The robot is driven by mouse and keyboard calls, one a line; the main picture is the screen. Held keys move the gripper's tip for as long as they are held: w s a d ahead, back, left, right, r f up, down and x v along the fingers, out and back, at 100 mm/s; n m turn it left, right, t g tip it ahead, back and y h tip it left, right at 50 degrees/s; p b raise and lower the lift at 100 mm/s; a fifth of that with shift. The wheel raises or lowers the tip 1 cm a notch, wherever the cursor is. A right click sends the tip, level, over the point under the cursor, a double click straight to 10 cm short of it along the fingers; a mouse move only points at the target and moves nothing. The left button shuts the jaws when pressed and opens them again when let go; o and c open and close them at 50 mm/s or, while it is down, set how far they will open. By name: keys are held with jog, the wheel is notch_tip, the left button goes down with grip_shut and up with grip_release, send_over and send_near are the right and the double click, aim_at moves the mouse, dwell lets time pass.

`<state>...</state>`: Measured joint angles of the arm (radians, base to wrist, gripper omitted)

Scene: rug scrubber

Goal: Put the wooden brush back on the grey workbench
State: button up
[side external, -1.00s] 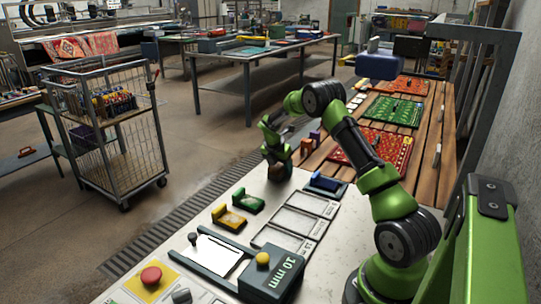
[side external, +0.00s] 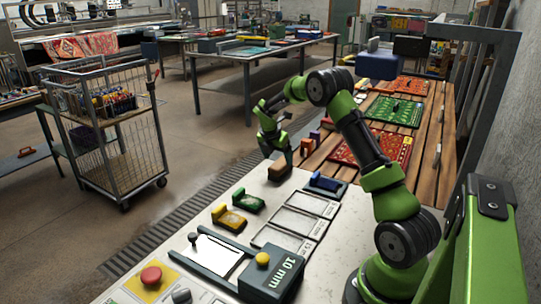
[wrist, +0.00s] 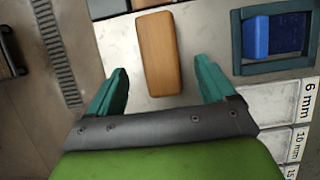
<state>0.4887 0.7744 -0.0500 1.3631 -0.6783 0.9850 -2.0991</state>
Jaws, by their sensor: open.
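The wooden brush (side external: 279,173) lies flat on the pale grey workbench (side external: 262,193), near its far end. In the wrist view the brush (wrist: 158,52) shows as a plain tan block with rounded corners; its underside is hidden. My gripper (side external: 281,158) is just above the brush, close to it. In the wrist view the teal fingers of my gripper (wrist: 160,88) are spread wide, one on each side of the brush's near end, with clear gaps.
A blue block in a dark tray (side external: 325,183) sits right of the brush. Green (side external: 248,201) and yellow (side external: 229,217) blocks lie nearer on the bench. A slatted wooden table with patterned rugs (side external: 367,148) adjoins the far side. A wire cart (side external: 108,130) stands left on the floor.

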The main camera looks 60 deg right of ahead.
jog(key=v, duration=0.5)
jog(key=shift+r, duration=0.25)
jog(key=s+a+r+m+t+y, duration=0.1)
jog(key=s+a+r+m+t, duration=0.15)
jog(key=a+r+m, duration=0.5)
jog(key=s+a+r+m+t+y, duration=0.1)
jog(key=s+a+r+m, duration=0.3)
jog(key=a, duration=0.7)
jog(key=s+a+r+m+t+y, duration=0.1)
jog(key=s+a+m+t+y, duration=0.2)
jog(key=s+a+m, duration=0.7)
jog(key=s+a+y, duration=0.1)
jog(key=s+a, duration=0.3)
jog(key=a, duration=0.2)
jog(key=shift+s+r+t+y, duration=0.25)
jog(key=shift+r+t+y, duration=0.05)
jog(key=shift+r+t, duration=0.05)
